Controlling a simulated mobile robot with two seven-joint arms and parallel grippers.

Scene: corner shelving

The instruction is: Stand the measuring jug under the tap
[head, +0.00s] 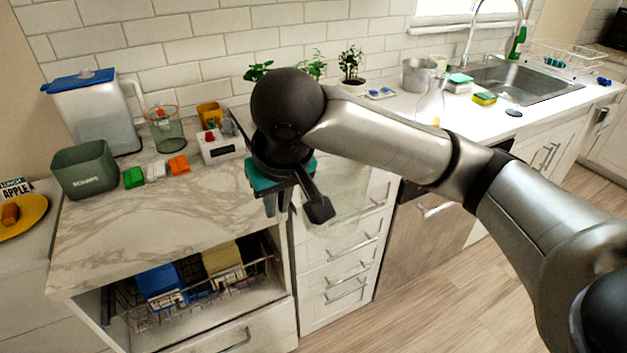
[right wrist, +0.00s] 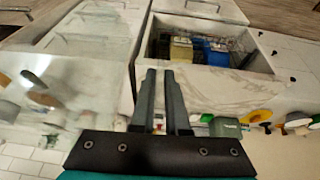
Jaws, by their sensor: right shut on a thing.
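The clear, see-through measuring jug (head: 345,212) hangs in the air in front of the white drawers in the head view. In the right wrist view it fills the left side as a pale transparent shape (right wrist: 75,75). My right gripper (head: 290,207) is shut on it; its two fingers (right wrist: 162,75) are close together beside the jug. The exact grip spot is hard to make out through the clear wall. The chrome tap (head: 470,40) arches over the steel sink (head: 520,82) at the back right. My left gripper is out of view.
My right arm crosses the view before the white counter. A soap bottle (head: 430,105), sponge (head: 484,98) and metal pot (head: 418,75) stand near the sink. The left marble counter (head: 150,215) holds a filter pitcher (head: 95,115) and green bin (head: 85,170); an open drawer is below.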

